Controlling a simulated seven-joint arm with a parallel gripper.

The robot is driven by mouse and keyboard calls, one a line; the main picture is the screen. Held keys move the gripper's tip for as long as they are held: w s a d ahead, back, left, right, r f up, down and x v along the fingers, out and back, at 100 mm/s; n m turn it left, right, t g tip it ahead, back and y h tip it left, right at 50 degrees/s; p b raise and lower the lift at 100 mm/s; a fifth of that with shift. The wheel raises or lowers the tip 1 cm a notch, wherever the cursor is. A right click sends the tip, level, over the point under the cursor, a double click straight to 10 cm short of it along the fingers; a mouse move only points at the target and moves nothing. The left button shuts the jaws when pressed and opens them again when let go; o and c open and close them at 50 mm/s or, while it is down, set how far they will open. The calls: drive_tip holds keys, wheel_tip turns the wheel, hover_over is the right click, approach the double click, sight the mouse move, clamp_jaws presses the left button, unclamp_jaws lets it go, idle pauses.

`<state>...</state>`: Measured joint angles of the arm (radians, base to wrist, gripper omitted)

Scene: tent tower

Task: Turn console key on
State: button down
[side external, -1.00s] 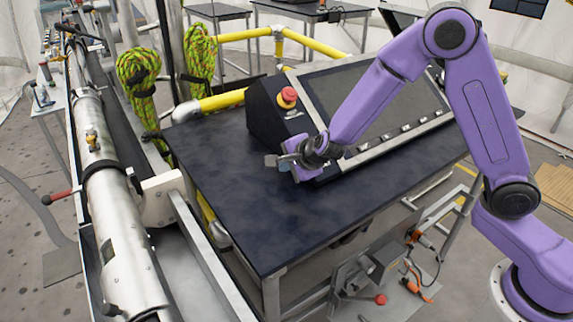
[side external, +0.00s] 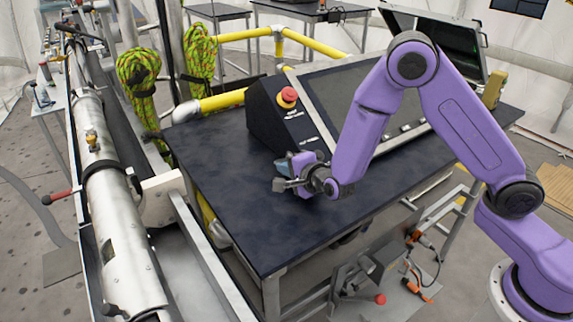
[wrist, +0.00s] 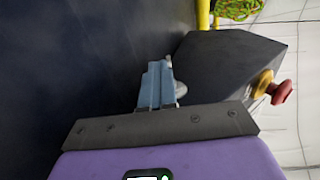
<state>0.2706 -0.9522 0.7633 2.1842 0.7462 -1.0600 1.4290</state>
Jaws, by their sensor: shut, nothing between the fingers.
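The console (side external: 270,118) is a dark wedge-shaped box with a sloped screen, standing on a dark table. A red emergency button (side external: 288,94) on a yellow base sits on its left end, with white lettering below it. The console key cannot be made out in either view. My gripper (side external: 284,167) is low over the table, just in front of the console's near left corner. In the wrist view, its blue-grey fingers (wrist: 155,83) are together and empty. A small rounded grey piece shows beside them, and I cannot tell what it is. The console (wrist: 228,62) lies to their right.
The dark tabletop (side external: 250,225) is clear in front of my gripper. A long metal tube (side external: 115,220) runs along the left. Yellow railings (side external: 222,100) and coiled green rope (side external: 138,75) stand behind the table. An open case (side external: 440,40) is behind the console.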

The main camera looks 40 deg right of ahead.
drive_tip(key=shift+a+f, duration=0.2)
drive_tip(key=shift+f, duration=0.35)
drive_tip(key=shift+w+d+f, duration=0.2)
drive_tip(key=shift+d, duration=0.1)
idle(0.7)
drive_tip(key=shift+r, duration=0.15)
drive_tip(key=shift+w+r, duration=0.15)
drive_tip(key=shift+r, duration=0.4)
